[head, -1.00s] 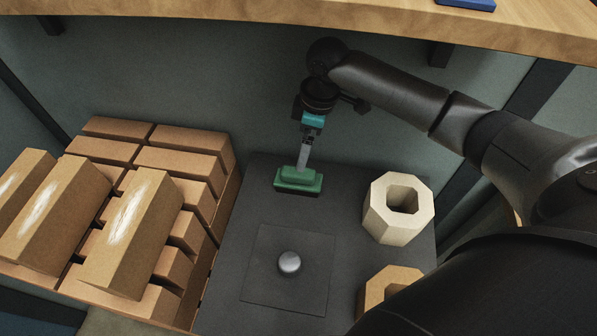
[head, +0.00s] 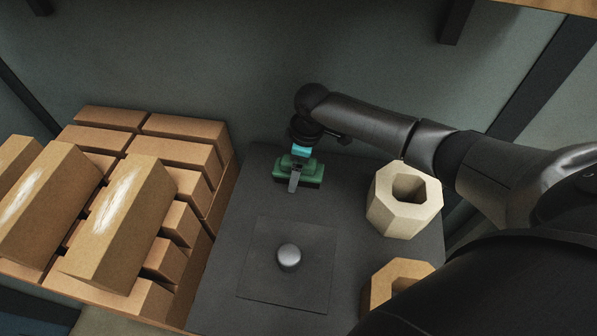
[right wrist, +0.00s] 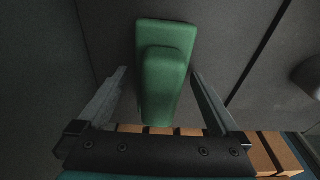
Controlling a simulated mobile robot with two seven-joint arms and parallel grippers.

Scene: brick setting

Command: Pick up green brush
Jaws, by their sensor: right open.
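The green brush (head: 312,172) lies on the dark grey surface near its back edge, in the upper middle of the head view. My right gripper (head: 294,178) is above it, pointing down, with a grey finger in front of the brush. In the right wrist view the green brush (right wrist: 165,75) reaches between the two fingers of my right gripper (right wrist: 158,78). The fingers are apart, one on each side, with gaps to the brush. My left gripper is in neither view.
Stacked tan bricks (head: 185,153) stand on the left. Two hollow octagonal blocks, one pale (head: 405,212) and one tan (head: 382,282), stand on the right. A round metal knob (head: 288,257) sits on a square plate (head: 262,285) in front of the brush.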

